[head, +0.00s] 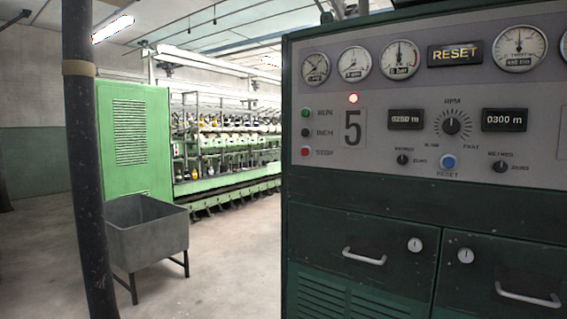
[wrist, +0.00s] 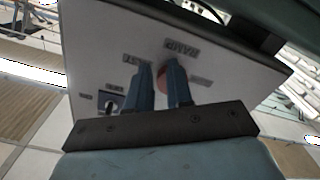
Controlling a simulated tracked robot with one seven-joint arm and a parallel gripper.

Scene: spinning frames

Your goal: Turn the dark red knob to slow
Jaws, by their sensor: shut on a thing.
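In the wrist view the dark red knob (wrist: 161,82) sits on a light grey panel (wrist: 95,50). My gripper (wrist: 160,67) has its two blue-grey fingers on either side of the knob and is shut on it. The fingers hide part of the knob, and I cannot make out its pointer. A label above the knob seems to read RAMP, and one to its left seems to read FAST. The label to its right is too blurred to read. Neither this knob nor my gripper shows in the head view.
A small dark knob (wrist: 112,105) is left of the fingers on the same panel. The head view shows a large green cabinet (head: 360,225) with gauges and an RPM knob (head: 451,125), a grey bin (head: 147,235) and a dark post (head: 85,170).

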